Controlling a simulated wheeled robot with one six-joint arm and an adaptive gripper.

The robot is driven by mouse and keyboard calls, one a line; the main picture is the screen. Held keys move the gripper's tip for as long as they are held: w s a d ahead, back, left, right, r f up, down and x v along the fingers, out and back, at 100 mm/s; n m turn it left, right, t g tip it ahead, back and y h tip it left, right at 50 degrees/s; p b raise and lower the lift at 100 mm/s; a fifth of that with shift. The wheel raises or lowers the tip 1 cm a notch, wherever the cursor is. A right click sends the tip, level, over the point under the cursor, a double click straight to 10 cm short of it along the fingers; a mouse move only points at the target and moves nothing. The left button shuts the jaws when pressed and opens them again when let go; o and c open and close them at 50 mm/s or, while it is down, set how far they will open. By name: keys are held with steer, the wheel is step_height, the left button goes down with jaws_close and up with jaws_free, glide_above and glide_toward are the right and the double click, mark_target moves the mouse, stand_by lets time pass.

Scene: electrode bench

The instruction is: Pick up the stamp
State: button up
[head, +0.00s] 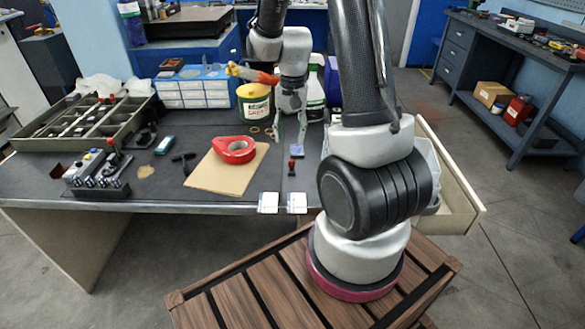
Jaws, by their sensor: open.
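A small upright piece with a red top and a dark base, which looks like the stamp (292,167), stands on the dark bench top. It is right of the cardboard sheet and a little back from the front edge. My gripper (289,140) points down above the bench, behind and above the stamp in the picture. Its two fingers are spread apart with nothing between them. It appears apart from the stamp; its exact height is hard to judge.
A yellow-lidded tub (254,104) and a white-green bottle (315,92) stand behind my gripper. A divided tray (40,142) and a tool rack (97,186) are at left.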

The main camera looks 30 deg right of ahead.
mark_target(292, 167)
steer(key=shift+m, duration=0.3)
steer(key=f, duration=0.3)
steer(key=s+f, duration=0.1)
steer(key=f, duration=0.6)
steer(key=shift+s+a+f, duration=0.2)
steer(key=shift+a, duration=0.05)
jaws_close()
